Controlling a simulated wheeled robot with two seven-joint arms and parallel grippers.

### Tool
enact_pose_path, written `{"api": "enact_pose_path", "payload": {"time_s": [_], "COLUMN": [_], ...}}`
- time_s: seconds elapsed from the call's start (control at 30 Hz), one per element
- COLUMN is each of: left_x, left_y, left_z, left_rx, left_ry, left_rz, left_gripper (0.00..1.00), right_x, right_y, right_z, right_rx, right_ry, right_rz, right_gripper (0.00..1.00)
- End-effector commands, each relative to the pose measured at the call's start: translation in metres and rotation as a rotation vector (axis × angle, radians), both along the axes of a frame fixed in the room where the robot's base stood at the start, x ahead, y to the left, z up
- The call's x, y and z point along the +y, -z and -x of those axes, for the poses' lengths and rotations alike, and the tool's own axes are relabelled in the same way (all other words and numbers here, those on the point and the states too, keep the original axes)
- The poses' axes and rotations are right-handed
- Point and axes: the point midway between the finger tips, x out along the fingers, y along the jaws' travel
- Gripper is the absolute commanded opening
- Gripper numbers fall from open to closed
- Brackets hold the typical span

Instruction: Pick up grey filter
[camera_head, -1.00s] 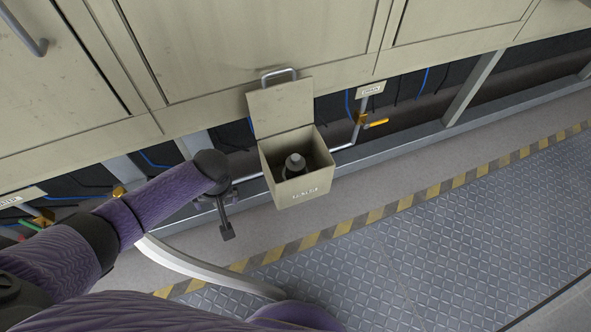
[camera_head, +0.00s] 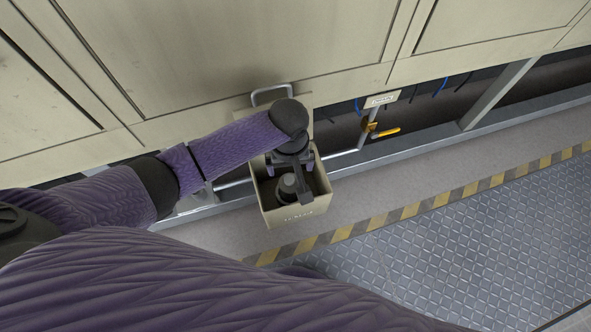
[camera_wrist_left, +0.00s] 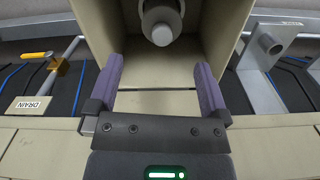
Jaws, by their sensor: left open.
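The grey filter (camera_head: 287,187) stands inside an open beige box (camera_head: 319,205). In the left wrist view the filter (camera_wrist_left: 161,22) shows as a round grey piece with a lighter knob, at the top middle inside the box (camera_wrist_left: 222,25). My left gripper (camera_head: 290,165) is over the back part of the box opening, just behind the filter. In the left wrist view the two purple fingers of my left gripper (camera_wrist_left: 155,85) are apart with nothing between them, and the filter lies beyond their tips. My right gripper is not in view.
The box's lid is raised, mostly hidden behind my arm, near a metal handle (camera_head: 272,93). A yellow-handled valve (camera_head: 383,132) and a label plate (camera_head: 381,99) are right of the box. Patterned floor plate (camera_head: 450,240) and a striped edge lie in front.

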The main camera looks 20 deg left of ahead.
Motion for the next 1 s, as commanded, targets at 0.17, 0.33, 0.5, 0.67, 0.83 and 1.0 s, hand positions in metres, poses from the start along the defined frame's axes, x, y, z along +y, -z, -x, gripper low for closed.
{"api": "enact_pose_path", "payload": {"time_s": [0.17, 0.33, 0.5, 0.67, 0.83, 1.0], "left_x": [0.001, 0.002, 0.003, 0.003, 0.003, 0.003], "left_y": [0.043, 0.067, 0.1, 0.096, 0.095, 0.095], "left_z": [0.001, -0.002, -0.003, -0.004, -0.004, -0.004], "left_rx": [0.008, 0.005, 0.007, 0.0, 0.0, 0.0], "left_ry": [0.001, 0.0, 0.001, 0.0, 0.0, 0.0], "left_rz": [-0.002, -0.002, -0.002, -0.001, -0.001, -0.001], "left_gripper": [1.0, 1.0, 1.0, 1.0, 0.75, 0.39], "right_x": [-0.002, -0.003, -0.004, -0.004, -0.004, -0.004], "right_y": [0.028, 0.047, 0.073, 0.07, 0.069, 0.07], "right_z": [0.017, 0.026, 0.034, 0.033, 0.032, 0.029], "right_rx": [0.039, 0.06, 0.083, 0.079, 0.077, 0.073], "right_ry": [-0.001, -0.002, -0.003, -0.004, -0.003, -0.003], "right_rz": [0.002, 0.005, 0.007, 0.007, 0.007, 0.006], "right_gripper": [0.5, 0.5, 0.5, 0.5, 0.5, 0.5]}}
